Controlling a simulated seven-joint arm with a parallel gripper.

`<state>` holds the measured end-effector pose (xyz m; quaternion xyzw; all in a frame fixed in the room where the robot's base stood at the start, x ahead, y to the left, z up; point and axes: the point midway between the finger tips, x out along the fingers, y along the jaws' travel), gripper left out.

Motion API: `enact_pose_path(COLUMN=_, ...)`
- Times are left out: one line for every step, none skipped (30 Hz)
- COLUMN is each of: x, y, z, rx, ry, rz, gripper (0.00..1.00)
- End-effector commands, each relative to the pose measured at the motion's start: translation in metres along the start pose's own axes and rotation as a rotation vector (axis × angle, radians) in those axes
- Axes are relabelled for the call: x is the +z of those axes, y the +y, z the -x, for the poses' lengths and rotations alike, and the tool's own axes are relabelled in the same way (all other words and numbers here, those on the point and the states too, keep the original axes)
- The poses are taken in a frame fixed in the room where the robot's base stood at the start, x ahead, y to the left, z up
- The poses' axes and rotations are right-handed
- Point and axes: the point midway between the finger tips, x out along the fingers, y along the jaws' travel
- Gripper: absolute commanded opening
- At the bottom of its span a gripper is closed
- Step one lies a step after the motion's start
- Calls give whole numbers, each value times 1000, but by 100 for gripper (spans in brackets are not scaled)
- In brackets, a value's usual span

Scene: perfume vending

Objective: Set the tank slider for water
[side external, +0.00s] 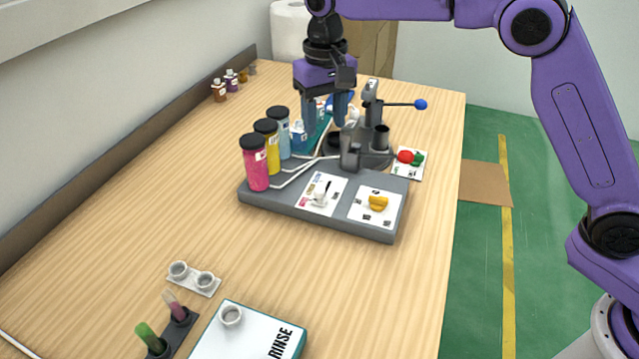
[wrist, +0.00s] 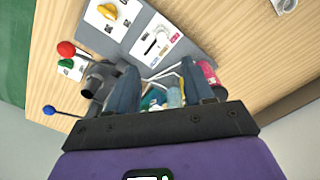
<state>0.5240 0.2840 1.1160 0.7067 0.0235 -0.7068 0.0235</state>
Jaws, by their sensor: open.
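The tank slider (side external: 320,195) is a small pale lever on a white panel with coloured labels, at the front of the grey dispenser base (side external: 290,212). The slider also shows in the wrist view (wrist: 158,46). Pink (side external: 256,165), yellow (side external: 268,145) and light blue (side external: 281,135) tanks with dark lids stand behind it at the left. My gripper (side external: 325,118) is open and empty, fingers pointing down, above the back of the dispenser. It is behind and apart from the slider. Whether a finger touches anything at the back is hard to tell.
A yellow knob (side external: 377,203) sits right of the slider. A RINSE box (side external: 255,340) and small cups (side external: 205,280) are in front.

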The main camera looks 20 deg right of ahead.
Motion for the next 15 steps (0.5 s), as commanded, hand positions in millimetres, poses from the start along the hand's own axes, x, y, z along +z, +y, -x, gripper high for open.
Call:
enact_pose_path(x=-7, y=-1, z=-2, rx=0, ry=0, rz=-23, gripper=52)
enact_pose_path(x=-10, y=-2, z=-3, rx=0, ry=0, rz=-34, gripper=52)
enact_pose_path(x=-13, y=-1, z=-4, rx=0, ry=-1, rz=-47, gripper=52)
enact_pose_path(x=-15, y=-1, z=-4, rx=0, ry=-1, rz=-54, gripper=52)
enact_pose_path(x=-16, y=-1, z=-4, rx=1, ry=-1, rz=-59, gripper=52)
enact_pose_path(x=-17, y=-1, z=-5, rx=1, ry=-2, rz=-65, gripper=52)
enact_pose_path(x=-18, y=-1, z=-6, rx=1, ry=-2, rz=-67, gripper=52)
enact_pose_path(x=-18, y=-1, z=-8, rx=1, ry=-2, rz=-68, gripper=52)
enact_pose_path(x=-18, y=-1, z=-10, rx=1, ry=-2, rz=-69, gripper=52)
enact_pose_path(x=-18, y=-1, z=-13, rx=1, ry=-2, rz=-69, gripper=52)
enact_pose_path(x=-18, y=-1, z=-16, rx=1, ry=-2, rz=-68, gripper=52)
enact_pose_path(x=-18, y=0, z=-21, rx=2, ry=-3, rz=-68, gripper=52)
enact_pose_path(x=-18, y=0, z=-25, rx=2, ry=-3, rz=-68, gripper=52)
enact_pose_path(x=-17, y=0, z=-30, rx=2, ry=-4, rz=-67, gripper=52)
enact_pose_path(x=-17, y=0, z=-37, rx=3, ry=-4, rz=-67, gripper=52)
